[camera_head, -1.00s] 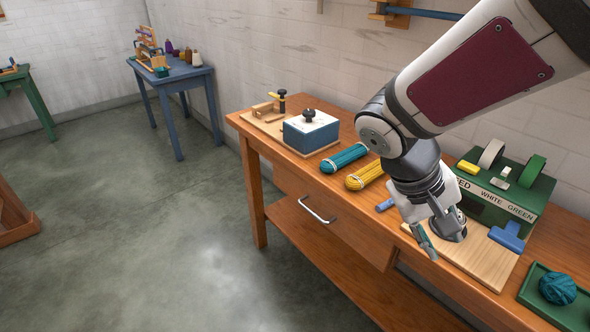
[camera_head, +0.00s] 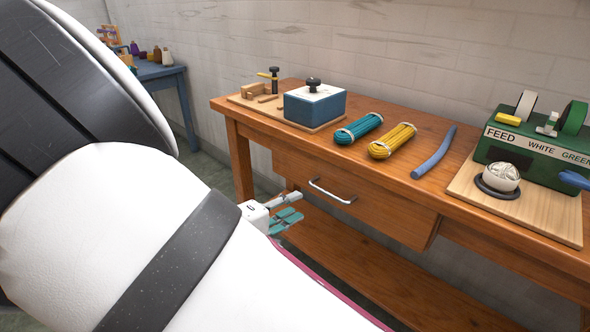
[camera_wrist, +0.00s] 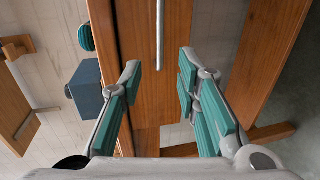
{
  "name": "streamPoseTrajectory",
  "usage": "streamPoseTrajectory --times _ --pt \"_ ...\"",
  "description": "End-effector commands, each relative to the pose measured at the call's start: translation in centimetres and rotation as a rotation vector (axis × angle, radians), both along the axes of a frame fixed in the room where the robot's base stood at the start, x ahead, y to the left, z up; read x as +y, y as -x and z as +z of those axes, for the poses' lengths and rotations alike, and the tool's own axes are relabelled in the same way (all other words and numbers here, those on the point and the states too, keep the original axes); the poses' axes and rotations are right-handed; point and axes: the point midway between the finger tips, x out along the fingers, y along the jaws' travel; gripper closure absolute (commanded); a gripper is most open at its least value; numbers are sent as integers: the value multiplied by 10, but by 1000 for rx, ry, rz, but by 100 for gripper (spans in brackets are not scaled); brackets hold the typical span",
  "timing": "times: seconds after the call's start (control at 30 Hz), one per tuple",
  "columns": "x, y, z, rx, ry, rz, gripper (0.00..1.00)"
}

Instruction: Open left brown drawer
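The brown drawer (camera_head: 362,207) is set under the top of the wooden workbench. Its front looks flush with the bench or close to it; I cannot tell exactly. A silver bar handle (camera_head: 332,191) runs across its upper middle. In the wrist view the handle (camera_wrist: 160,38) stands upright in the picture, ahead of the fingers and between their lines. My gripper (camera_head: 286,212) is just left of and below the handle in the head view. In the wrist view my gripper (camera_wrist: 158,82) has its teal-padded fingers wide apart with nothing between them.
The workbench top (camera_head: 300,150) holds a blue box (camera_head: 314,108), teal (camera_head: 358,128) and yellow (camera_head: 392,141) skeins, a blue rod (camera_head: 434,153) and a green feed machine (camera_head: 530,150). A lower shelf (camera_head: 380,277) runs beneath the drawer. A blue table (camera_head: 160,72) stands behind.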

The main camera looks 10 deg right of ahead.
Motion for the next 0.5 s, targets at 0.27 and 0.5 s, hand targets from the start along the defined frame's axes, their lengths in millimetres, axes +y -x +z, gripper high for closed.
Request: streamPoseTrajectory --times 0.27,0.5 --pt "-43 -30 -14 1 -1 -5 70" --pt "-78 -54 -22 2 0 -5 70"
